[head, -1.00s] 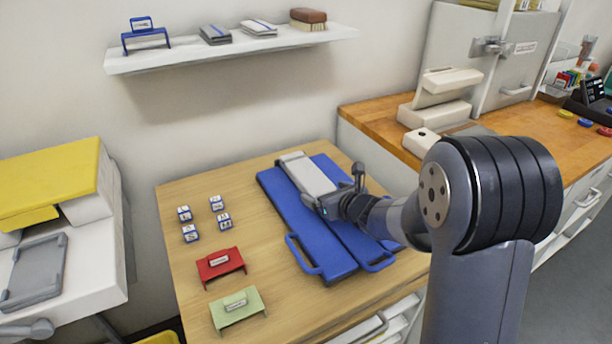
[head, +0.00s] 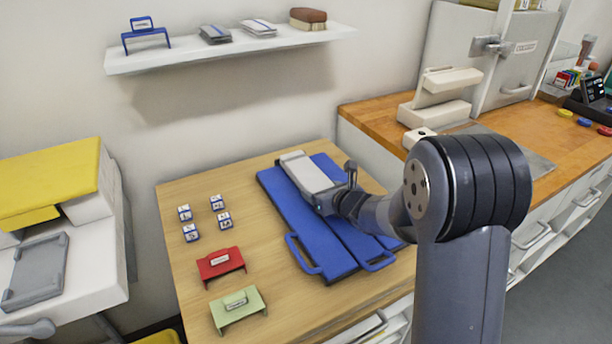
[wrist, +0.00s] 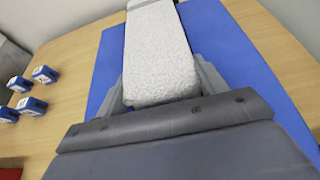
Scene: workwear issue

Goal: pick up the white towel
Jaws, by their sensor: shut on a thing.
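The white towel (wrist: 160,55) is a long, folded, textured strip lying lengthwise over the blue folding board (head: 322,242). It also shows in the head view (head: 306,172), reaching from the board's back edge to my gripper. My gripper (head: 322,200) is at the towel's near end. In the wrist view the grey fingers of my gripper (wrist: 163,90) stand on both sides of the towel and are shut on it. I cannot tell whether the towel is clear of the board. The palm hides its nearest end.
Several small lettered blocks (head: 190,233), a red stand (head: 220,262) and a green stand (head: 239,306) are on the wooden table (head: 175,195) left of the board. A wall shelf (head: 235,50) with folded cloths and a brush is above. A wooden counter (head: 385,130) stands right.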

